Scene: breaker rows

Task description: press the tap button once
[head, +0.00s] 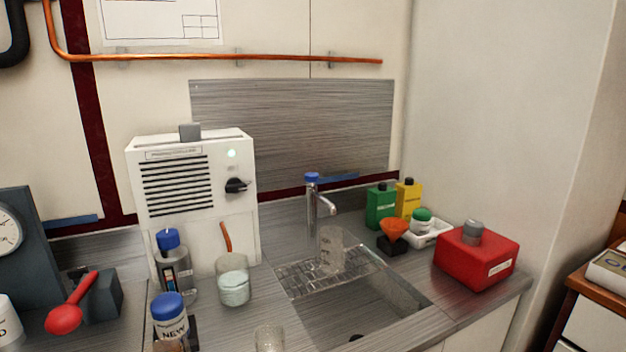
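The tap (311,205) stands behind the sink in the head view, a slim metal column with a spout pointing right and forward. Its button looks to be the blue cap (312,177) on top of the column. A clear beaker (330,250) with markings stands on the wire rack below the spout. I see no water stream from the spout. My gripper is not in view.
A white vented box (190,200) with a black knob stands left of the tap. A jar (233,280) and blue-capped bottles (173,268) stand in front of it. Right of the sink (345,320) are green (381,208) and yellow (408,200) bottles and a red can (476,257).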

